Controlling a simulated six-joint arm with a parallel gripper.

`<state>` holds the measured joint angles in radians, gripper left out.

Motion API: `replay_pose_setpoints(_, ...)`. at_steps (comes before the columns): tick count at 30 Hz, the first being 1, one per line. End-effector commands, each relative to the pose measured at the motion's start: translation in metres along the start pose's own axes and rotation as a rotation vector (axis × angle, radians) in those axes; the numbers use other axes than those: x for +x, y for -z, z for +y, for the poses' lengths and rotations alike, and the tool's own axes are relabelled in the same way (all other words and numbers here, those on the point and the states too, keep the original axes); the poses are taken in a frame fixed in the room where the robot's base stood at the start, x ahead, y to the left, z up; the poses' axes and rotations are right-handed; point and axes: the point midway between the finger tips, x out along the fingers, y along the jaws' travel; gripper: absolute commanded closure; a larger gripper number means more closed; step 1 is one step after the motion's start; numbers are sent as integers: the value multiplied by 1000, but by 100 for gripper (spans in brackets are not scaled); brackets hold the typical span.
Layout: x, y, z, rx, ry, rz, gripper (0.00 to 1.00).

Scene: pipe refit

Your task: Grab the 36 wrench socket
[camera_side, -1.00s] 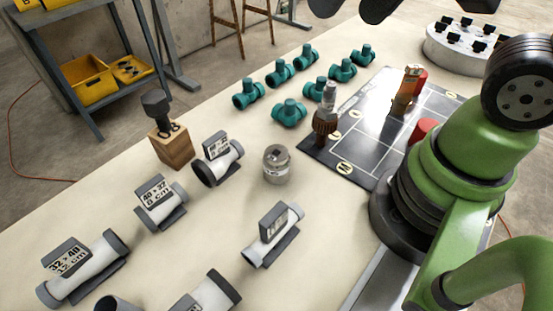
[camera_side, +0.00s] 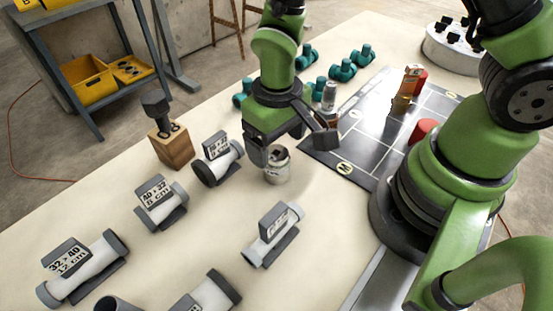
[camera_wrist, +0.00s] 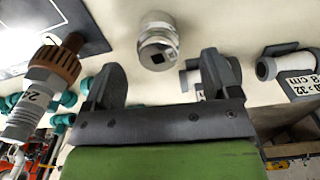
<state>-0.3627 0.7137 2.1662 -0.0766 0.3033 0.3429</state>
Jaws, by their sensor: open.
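A short silver metal wrench socket (camera_side: 277,168) with a square hole in its top stands upright on the pale table; it also shows in the wrist view (camera_wrist: 157,42). I cannot read a size on it. My gripper (camera_side: 291,147) is open and empty, just above and behind the socket in the side view. In the wrist view the two fingers of my gripper (camera_wrist: 161,72) are spread apart, with the socket beyond their tips and roughly centred between them. No contact shows.
Labelled grey pipe pieces (camera_side: 160,203) lie left and in front. A wooden block with a dark tool (camera_side: 172,147) stands left. Teal fittings (camera_side: 344,70) sit behind. A brown and silver fitting (camera_wrist: 45,85) is near the dark mat (camera_side: 362,140).

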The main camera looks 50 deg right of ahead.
Motion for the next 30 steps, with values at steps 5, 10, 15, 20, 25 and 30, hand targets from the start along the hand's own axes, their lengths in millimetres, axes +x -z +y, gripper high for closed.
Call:
replay_pose_setpoints(5, 13, 0, 1, 1, -1, -2, 19)
replay_pose_setpoints(10, 36, 2, 3, 2, -1, -4, 19)
replay_pose_setpoints(15, 56, 3, 3, 1, -1, -2, 19)
replay_pose_setpoints(20, 61, 3, 3, 2, 1, 1, 19)
replay_pose_setpoints(25, 61, 3, 3, 2, 1, 1, 21)
replay_pose_setpoints(30, 60, 3, 3, 1, 1, 1, 60)
